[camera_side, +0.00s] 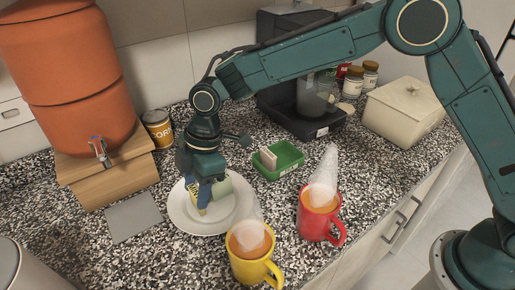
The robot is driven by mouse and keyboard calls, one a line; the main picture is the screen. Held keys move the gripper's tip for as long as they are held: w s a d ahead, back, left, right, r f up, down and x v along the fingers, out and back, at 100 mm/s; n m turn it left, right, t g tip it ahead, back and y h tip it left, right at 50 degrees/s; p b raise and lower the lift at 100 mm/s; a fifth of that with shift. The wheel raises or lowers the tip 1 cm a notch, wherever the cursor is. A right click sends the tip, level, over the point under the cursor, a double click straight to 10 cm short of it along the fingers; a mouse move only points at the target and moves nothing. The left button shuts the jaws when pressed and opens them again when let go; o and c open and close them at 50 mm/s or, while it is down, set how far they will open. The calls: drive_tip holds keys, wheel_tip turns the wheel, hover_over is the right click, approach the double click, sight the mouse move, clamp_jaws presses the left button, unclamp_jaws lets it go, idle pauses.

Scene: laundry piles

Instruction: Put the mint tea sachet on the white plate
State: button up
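The white plate (181,217) lies flat on the speckled counter at centre left. My gripper (202,196) points down over the plate, with its fingertips low and close to its surface. A pale green sachet-like piece (223,188) shows at the right of the fingers, over the plate; it may be the mint tea sachet, but I cannot read a label.
A yellow mug (252,266) and a red mug (313,222), both steaming, stand in front and to the right. A green tray (285,168) holds a cream packet (267,158). An orange dispenser (75,85) on a wooden stand (118,184) is at left; a grey square (133,217) lies nearby.

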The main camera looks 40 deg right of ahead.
drive_tip(key=o, duration=0.4)
drive_tip(key=shift+o, duration=0.2)
drive_tip(key=shift+r, duration=0.15)
drive_tip(key=v, duration=1.2)
